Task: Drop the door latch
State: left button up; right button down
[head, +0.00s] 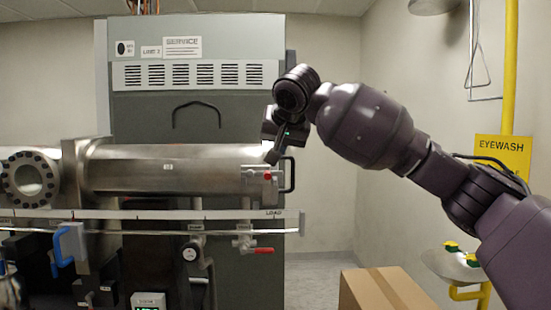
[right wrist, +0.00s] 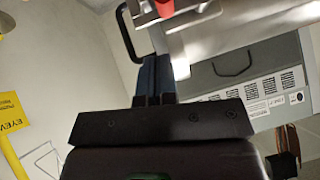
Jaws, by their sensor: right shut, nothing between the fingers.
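A steel tube chamber (head: 170,168) lies level across the head view. Its right end has a small metal latch block with a red part (head: 267,175) and a black door handle (head: 290,175). My right gripper (head: 272,157) is shut and empty, pointing down just above this end. In the right wrist view, the shut fingers (right wrist: 154,78) lie beside the black handle (right wrist: 130,32), below the red part (right wrist: 166,7) at the top edge. I cannot tell whether they touch the metal, or how the latch sits. My left gripper is not in view.
A grey service cabinet (head: 240,110) stands behind the tube. A metal rail marked LOAD (head: 230,214) runs in front and below, with a red-handled valve (head: 262,250). A cardboard box (head: 385,290) sits at lower right, near a yellow eyewash pole (head: 510,70).

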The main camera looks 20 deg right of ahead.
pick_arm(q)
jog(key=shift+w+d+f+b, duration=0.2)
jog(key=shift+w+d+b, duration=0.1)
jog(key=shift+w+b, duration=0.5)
pick_arm(e)
jog(key=a+v, duration=0.1)
jog(key=v, duration=0.7)
jog(key=shift+r, duration=0.3)
